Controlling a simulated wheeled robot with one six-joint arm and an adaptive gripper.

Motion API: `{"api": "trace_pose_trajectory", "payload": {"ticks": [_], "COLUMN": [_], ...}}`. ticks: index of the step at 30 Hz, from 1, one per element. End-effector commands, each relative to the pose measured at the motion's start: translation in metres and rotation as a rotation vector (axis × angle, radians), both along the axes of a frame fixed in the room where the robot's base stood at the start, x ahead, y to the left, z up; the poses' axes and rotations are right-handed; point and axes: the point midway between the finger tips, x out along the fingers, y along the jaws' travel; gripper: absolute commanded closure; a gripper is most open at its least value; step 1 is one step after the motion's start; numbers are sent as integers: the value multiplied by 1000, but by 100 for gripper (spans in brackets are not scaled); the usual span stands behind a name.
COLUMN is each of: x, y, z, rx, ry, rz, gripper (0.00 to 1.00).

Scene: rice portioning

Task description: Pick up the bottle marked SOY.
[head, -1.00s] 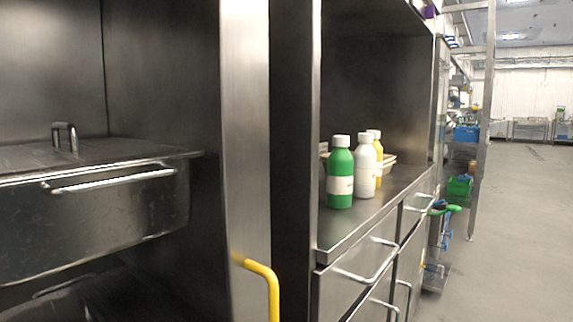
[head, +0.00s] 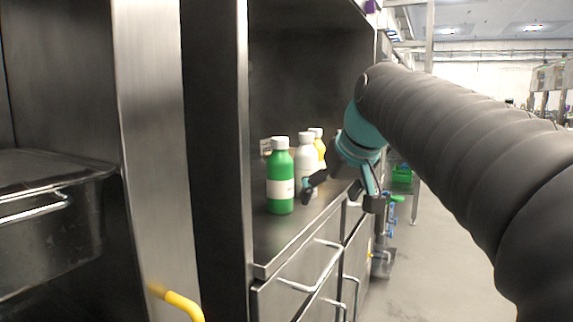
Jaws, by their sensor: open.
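Three bottles with white caps stand upright in a row on the steel counter (head: 262,245) in the head view. The green bottle (head: 280,193) is nearest, with a pale label too small to read. The white bottle (head: 306,160) is behind it, partly covered by my gripper. The yellow bottle (head: 320,146) is farthest back. I cannot tell which label says SOY. My gripper (head: 340,198) is open and empty, its fingers apart near the counter's front edge, to the right of the green bottle and in front of the white one.
A steel upright (head: 250,130) bounds the counter niche on the left. Drawers with bar handles (head: 312,275) are below the counter. A yellow handle (head: 180,303) juts out at lower left. A lidded steel container (head: 50,215) sits at far left. Open floor (head: 440,260) lies to the right.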

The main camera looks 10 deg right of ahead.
Motion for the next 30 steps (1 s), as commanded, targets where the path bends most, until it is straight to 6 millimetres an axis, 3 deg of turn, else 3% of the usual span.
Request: {"api": "trace_pose_trajectory", "payload": {"ticks": [1, 6, 13, 19, 30], "x": [18, 62, 93, 105, 146], "y": [-4, -13, -22, -22, -10], "z": [21, 73, 111, 113, 67], "rx": [0, -2, -14, -17, -17], "ry": [-16, -70, -120, -132, -130], "rz": [13, 67, 122, 139, 137], "gripper": [12, 12, 12, 12, 12]}}
